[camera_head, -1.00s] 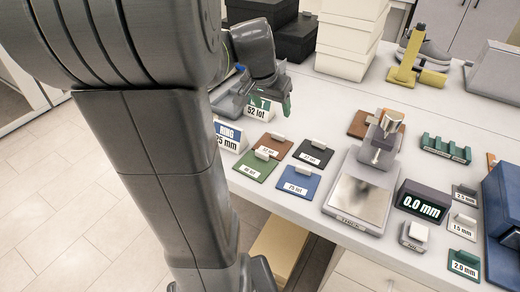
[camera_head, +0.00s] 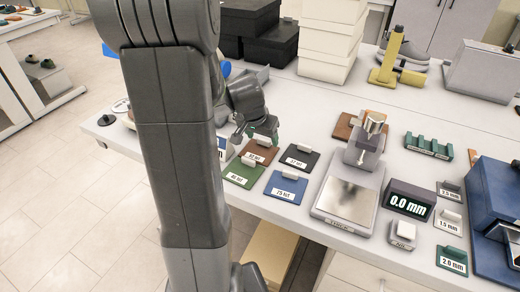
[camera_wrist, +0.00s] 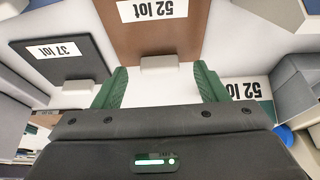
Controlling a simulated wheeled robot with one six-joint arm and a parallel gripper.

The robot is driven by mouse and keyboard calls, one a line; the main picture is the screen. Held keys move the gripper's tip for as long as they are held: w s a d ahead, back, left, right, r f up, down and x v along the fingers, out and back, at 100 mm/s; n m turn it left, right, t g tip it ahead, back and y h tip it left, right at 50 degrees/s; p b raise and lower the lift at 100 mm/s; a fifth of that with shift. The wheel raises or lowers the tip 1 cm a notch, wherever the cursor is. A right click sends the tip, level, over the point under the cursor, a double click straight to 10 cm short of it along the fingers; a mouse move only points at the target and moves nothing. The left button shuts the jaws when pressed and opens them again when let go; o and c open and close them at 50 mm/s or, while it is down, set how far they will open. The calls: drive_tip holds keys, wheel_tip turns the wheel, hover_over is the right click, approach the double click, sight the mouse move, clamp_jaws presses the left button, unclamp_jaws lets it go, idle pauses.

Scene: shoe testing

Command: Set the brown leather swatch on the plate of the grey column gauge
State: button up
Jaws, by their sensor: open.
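The brown leather swatch (camera_head: 266,149) lies flat on the table with a white tab and a label that reads 52 lot in the wrist view (camera_wrist: 158,38). My gripper (camera_head: 256,138) is over the far side of this swatch. In the wrist view my gripper (camera_wrist: 162,78) is open, its green fingers apart, with the swatch's pale tab (camera_wrist: 170,62) between and just ahead of them. The grey column gauge (camera_head: 366,150) stands to the right, with a bare silver plate (camera_head: 348,198) in front of its column. Its display (camera_head: 408,203) reads 0.0 mm.
Green (camera_head: 242,172), blue (camera_head: 286,187) and black (camera_head: 298,159) swatches lie close by. Another brown piece (camera_head: 345,124) lies behind the gauge. A green rack (camera_head: 428,147) and small labelled blocks stand right of the gauge. White boxes (camera_head: 332,40) stand behind.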

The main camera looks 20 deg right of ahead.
drive_tip(key=shift+w+d+f, duration=0.2)
drive_tip(key=shift+f, duration=0.45)
drive_tip(key=shift+c, duration=0.3)
drive_tip(key=c, duration=1.1)
drive_tip(key=shift+r, duration=0.1)
